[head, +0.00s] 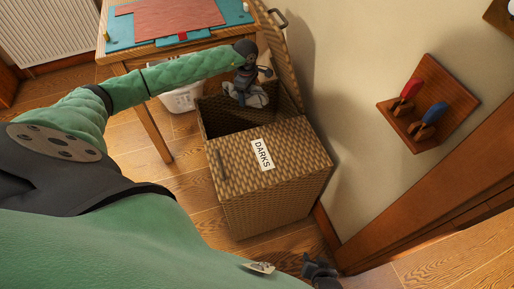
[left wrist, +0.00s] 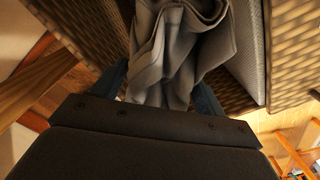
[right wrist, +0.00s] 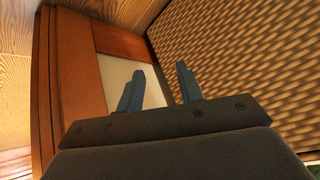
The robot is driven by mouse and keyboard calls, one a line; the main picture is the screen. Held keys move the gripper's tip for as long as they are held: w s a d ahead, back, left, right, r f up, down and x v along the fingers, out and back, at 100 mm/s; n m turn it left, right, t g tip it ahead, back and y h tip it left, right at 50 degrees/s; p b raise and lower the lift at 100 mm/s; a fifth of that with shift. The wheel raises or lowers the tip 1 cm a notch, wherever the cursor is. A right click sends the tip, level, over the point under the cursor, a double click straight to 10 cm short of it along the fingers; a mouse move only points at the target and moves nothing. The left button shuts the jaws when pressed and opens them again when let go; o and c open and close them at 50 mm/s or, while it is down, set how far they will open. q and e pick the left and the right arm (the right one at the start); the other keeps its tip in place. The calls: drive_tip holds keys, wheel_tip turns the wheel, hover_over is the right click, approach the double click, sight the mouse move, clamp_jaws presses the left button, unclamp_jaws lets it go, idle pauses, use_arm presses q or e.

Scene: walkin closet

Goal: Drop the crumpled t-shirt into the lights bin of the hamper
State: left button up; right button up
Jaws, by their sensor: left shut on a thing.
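The wicker hamper (head: 265,195) stands against the wall. Its near lid is shut and bears a DARKS label (head: 262,154); the far lid (head: 281,55) is raised, and the compartment under it is open and dark inside. My left gripper (head: 246,76) is over that open compartment, shut on the grey crumpled t-shirt (head: 250,95), which hangs down at the opening. In the left wrist view the t-shirt (left wrist: 180,50) is bunched between the fingers, with wicker walls around it. No lights label is visible. My right gripper (right wrist: 158,88) is empty with fingers apart, low beside wicker in its own view.
A table (head: 130,57) with a teal and red mat stands beyond the hamper, with a white basket (head: 181,99) beside its leg. A wall rack (head: 430,103) holds red and blue items at right. Wooden floor is clear left of the hamper.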

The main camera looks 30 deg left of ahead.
use_arm(q)
drive_tip(key=shift+f+b, duration=0.75)
drive_tip(key=shift+f, duration=1.75)
use_arm(e)
wheel_tip(320, 180, down, 7)
drive_tip(key=s, duration=0.1)
drive_tip(key=shift+r+t, duration=0.2)
drive_tip(key=shift+t, duration=0.2)
drive_tip(key=shift+d, duration=0.1)
use_arm(q)
drive_tip(key=o, duration=1.1)
use_arm(e)
drive_tip(key=shift+s, duration=0.1)
use_arm(q)
drive_tip(key=shift+r, duration=0.1)
drive_tip(key=shift+r, duration=3.8)
use_arm(e)
drive_tip(key=shift+f, duration=0.25)
